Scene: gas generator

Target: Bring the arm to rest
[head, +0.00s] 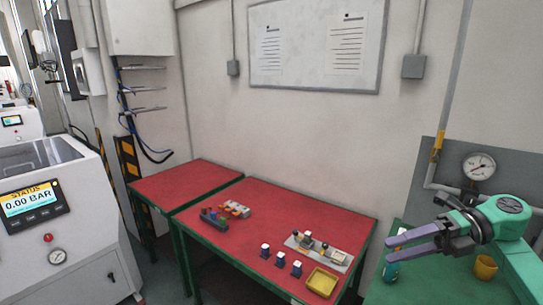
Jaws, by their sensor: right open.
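My right gripper (389,248) is at the right, with its green arm coming in from the right edge. Its two grey-purple fingers point left and stand apart, with nothing seen between them. It is above the left part of a green-topped table (420,287). A small teal object (391,270) shows just below the fingertips; I cannot tell whether they touch. My left gripper is not in view.
A red table (250,245) bears a yellow tray (322,282), several small white-topped blocks, and a grey plate with parts. A yellow cup (485,267) is below my right arm. A pressure gauge (479,166) and pipe are behind it. A machine (60,220) reads 0.00 BAR.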

